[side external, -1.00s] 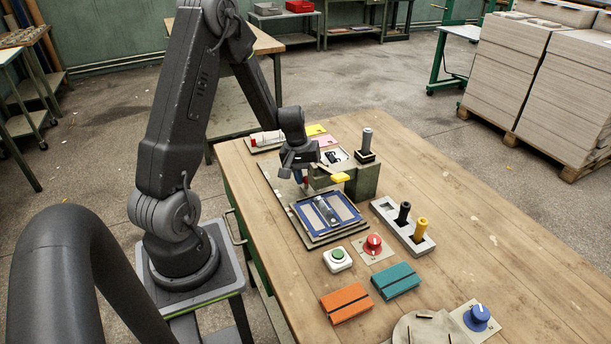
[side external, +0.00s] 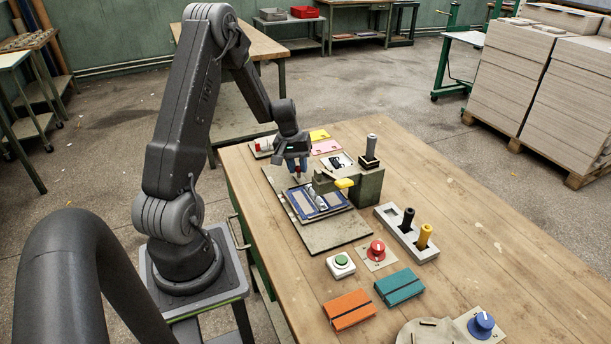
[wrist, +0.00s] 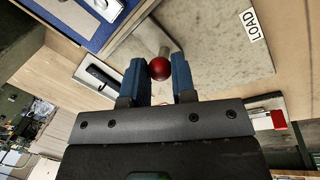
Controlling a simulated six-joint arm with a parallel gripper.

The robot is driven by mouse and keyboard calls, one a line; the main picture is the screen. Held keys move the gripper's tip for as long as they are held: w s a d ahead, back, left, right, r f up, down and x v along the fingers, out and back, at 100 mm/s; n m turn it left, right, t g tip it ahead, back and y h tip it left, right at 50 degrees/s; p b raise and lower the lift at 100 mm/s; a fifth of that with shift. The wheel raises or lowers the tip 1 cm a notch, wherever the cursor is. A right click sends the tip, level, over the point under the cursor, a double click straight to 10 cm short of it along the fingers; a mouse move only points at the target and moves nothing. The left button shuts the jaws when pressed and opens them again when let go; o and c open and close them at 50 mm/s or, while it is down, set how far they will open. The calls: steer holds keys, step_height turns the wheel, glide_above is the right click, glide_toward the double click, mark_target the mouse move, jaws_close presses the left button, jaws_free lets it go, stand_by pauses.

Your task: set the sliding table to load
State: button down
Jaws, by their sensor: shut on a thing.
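The sliding table (side external: 337,205) is a blue-edged plate carrying a grey board and a small light-coloured part. It sits toward the far left of its grey base plate (side external: 335,235), beside the press arm; a corner of the table shows in the wrist view (wrist: 98,38). A red ball knob (wrist: 160,69) on a metal rod lies between the blue fingers of my gripper (wrist: 160,80). My gripper (side external: 297,168) is shut on this knob at the table's far side. A LOAD label (wrist: 253,25) is on the base plate, apart from the knob.
The dark green press (side external: 362,190) with its yellow-tipped arm stands right of the table. A grey holder (side external: 390,216) with black and yellow handles, a green button (side external: 341,261), a red knob switch (side external: 376,248), and orange and teal blocks occupy the nearer bench. The near base plate is bare.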

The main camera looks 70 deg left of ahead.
steer(key=a, duration=0.9)
steer(key=shift+a, duration=0.25)
steer(key=shift+a+r, duration=0.1)
steer(key=c, duration=1)
jaws_free()
steer(key=shift+o, duration=0.3)
step_height(320, 180, up, 14)
steer(key=s+a, duration=0.1)
steer(key=s, duration=0.1)
steer(key=shift+f, duration=0.25)
steer(key=shift+s, duration=0.1)
